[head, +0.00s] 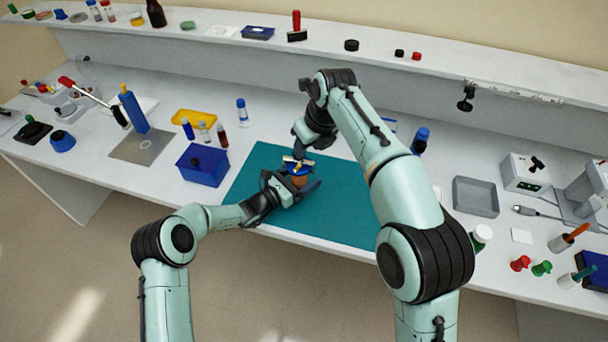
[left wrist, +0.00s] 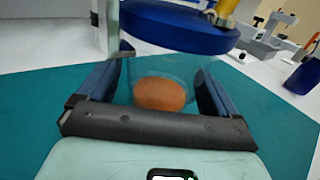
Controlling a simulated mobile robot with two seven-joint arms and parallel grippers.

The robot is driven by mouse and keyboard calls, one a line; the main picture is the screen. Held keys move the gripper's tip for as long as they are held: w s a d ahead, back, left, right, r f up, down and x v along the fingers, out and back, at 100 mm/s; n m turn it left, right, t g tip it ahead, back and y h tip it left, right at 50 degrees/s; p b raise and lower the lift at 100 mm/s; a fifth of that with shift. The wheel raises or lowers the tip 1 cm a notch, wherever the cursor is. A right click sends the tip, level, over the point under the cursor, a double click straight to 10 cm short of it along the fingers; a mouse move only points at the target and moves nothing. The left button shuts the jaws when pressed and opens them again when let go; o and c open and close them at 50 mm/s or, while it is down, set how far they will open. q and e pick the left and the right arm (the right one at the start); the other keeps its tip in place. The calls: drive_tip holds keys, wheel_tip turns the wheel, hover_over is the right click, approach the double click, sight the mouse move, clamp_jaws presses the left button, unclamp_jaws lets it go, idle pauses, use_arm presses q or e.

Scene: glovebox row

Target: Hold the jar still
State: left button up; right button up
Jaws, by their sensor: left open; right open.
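The jar (head: 299,181) is clear with an orange-brown content and a wide blue lid (head: 296,169). It stands over the teal mat (head: 335,205). In the left wrist view the jar (left wrist: 160,92) is between the two fingers of my left gripper (left wrist: 163,78), below the blue lid (left wrist: 178,26). My left gripper (head: 296,184) is open around the jar from the front left; whether a finger touches it I cannot tell. My right gripper (head: 299,158) is open just above the lid, pointing down. A yellow piece (left wrist: 226,8) shows at the lid; its join is unclear.
A blue box (head: 203,167) and several small vials stand left of the mat. A grey tray (head: 476,197) is to its right. A raised shelf (head: 330,52) runs along the back. The mat's right part is partly behind my right arm; its front is clear.

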use_arm(q)
drive_tip(key=shift+w+d, duration=0.2)
drive_tip(key=shift+d, duration=0.1)
drive_tip(key=c, duration=1.3)
